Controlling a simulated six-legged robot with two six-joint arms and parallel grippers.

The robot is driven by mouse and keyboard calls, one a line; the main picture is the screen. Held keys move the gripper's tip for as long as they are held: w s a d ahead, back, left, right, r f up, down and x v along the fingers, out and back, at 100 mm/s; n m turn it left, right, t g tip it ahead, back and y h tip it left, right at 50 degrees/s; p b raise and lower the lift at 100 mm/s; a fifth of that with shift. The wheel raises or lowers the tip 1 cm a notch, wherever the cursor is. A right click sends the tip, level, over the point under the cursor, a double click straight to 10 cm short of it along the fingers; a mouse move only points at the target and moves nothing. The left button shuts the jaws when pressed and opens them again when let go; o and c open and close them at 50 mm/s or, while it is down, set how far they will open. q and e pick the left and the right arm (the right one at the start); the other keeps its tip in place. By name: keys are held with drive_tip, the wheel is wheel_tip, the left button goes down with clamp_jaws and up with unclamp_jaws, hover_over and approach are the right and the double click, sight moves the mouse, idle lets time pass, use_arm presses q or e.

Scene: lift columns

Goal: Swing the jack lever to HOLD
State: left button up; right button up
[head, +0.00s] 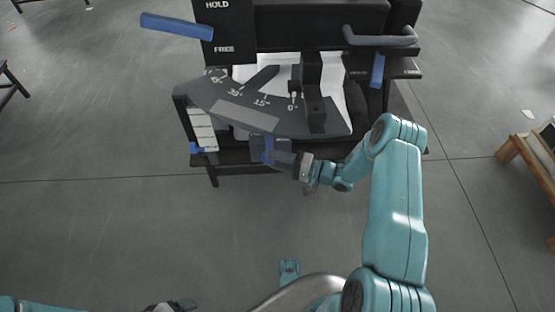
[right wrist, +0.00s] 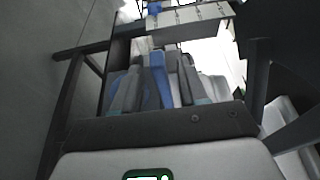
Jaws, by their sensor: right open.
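The jack lever (head: 176,25) is a blue bar sticking out to the left of a black panel marked HOLD above and FREE below. Its inner end sits between the two marks. My right gripper (head: 268,154) is far below it, at the front of the angle-scale plate. A blue handle (head: 256,146) is at its fingers. In the right wrist view the fingers (right wrist: 155,85) stand apart on either side of a blue bar (right wrist: 157,75); contact cannot be told. A small part at the bottom edge may be my left gripper (head: 168,306), mostly cut off.
The grey angle-scale plate (head: 245,113) lies above the right gripper. A grey handle (head: 380,40) and another blue handle (head: 377,70) are at the machine's right. A wooden stand (head: 525,160) is at the far right.

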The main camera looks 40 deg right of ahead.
drive_tip(key=p+v, duration=0.3)
drive_tip(key=v, duration=1.3)
drive_tip(key=shift+s, duration=0.15)
drive_tip(key=shift+d, duration=0.1)
